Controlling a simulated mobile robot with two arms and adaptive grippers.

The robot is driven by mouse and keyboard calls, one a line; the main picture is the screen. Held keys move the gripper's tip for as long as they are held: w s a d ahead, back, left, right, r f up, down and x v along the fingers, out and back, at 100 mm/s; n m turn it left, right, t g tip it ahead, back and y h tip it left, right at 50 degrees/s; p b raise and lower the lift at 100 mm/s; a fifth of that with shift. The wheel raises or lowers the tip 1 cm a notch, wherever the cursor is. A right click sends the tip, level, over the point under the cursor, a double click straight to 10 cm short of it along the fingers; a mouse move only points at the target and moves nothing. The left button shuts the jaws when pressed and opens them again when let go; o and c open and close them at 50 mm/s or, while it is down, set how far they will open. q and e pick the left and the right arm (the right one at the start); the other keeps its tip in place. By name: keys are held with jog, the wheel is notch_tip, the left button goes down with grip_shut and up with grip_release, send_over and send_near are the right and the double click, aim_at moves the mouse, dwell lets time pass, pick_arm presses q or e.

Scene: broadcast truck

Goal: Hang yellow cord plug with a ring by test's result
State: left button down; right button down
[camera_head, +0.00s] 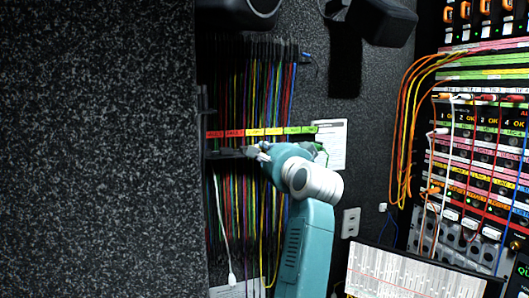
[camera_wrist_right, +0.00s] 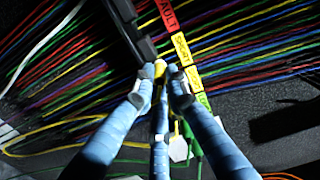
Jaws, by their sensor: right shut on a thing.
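My right gripper (camera_head: 262,152) reaches the hanging cords from the right, at the labelled strip, in the head view. In the right wrist view its blue fingers (camera_wrist_right: 164,82) are closed around a small yellow plug (camera_wrist_right: 160,68), right beside the dark rack bar (camera_wrist_right: 130,28). A yellow cord (camera_wrist_right: 62,123) loops at the left of that view; I cannot tell whether it joins this plug. The label strip (camera_head: 225,133) carries red, orange, yellow and green labels; a red one reads FAULT (camera_wrist_right: 172,14). A ring on the plug cannot be made out. My left gripper is out of view.
Many coloured cords (camera_head: 245,85) hang densely around the gripper. A dark panel (camera_head: 95,150) fills the left. A paper sheet (camera_head: 331,143) is on the wall.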

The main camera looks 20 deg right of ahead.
jog(key=shift+f, duration=0.25)
dwell(0.4)
jog(key=c, duration=0.6)
grip_release()
jog(key=shift+o, duration=0.2)
jog(key=shift+s, duration=0.25)
jog(key=shift+s, duration=1.2)
